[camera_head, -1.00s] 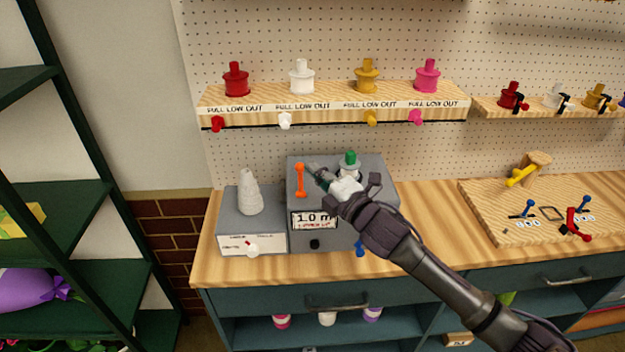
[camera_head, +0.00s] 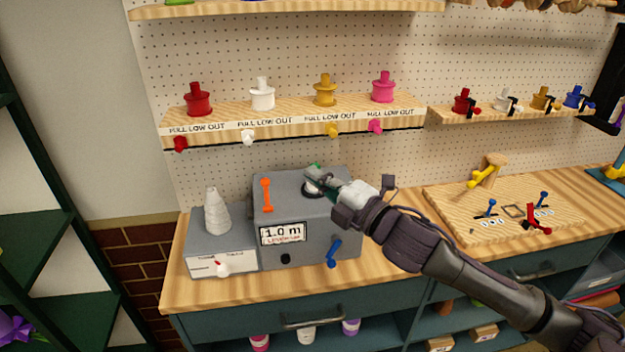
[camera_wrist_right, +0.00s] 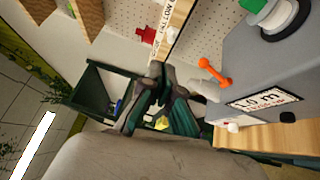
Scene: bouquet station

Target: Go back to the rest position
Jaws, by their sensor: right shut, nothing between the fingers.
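My right gripper (camera_head: 328,182) is shut and empty. In the head view it is over the top of the grey machine (camera_head: 345,228), in front of a green-topped knob that it mostly hides. The right wrist view shows the shut fingers (camera_wrist_right: 157,84), with the grey machine (camera_wrist_right: 265,65) to their right and the green-and-white knob (camera_wrist_right: 278,18) at the top right. I cannot tell from the head view whether the fingers touch the machine. My left gripper is not in view.
The machine has an orange lever (camera_head: 266,195), a "1.0 m" display (camera_head: 282,233) and a blue lever (camera_head: 333,252). A white cone (camera_head: 216,211) stands on a grey box to its left. A shelf with coloured spools (camera_head: 262,95) hangs above. A wooden board (camera_head: 455,212) lies at right.

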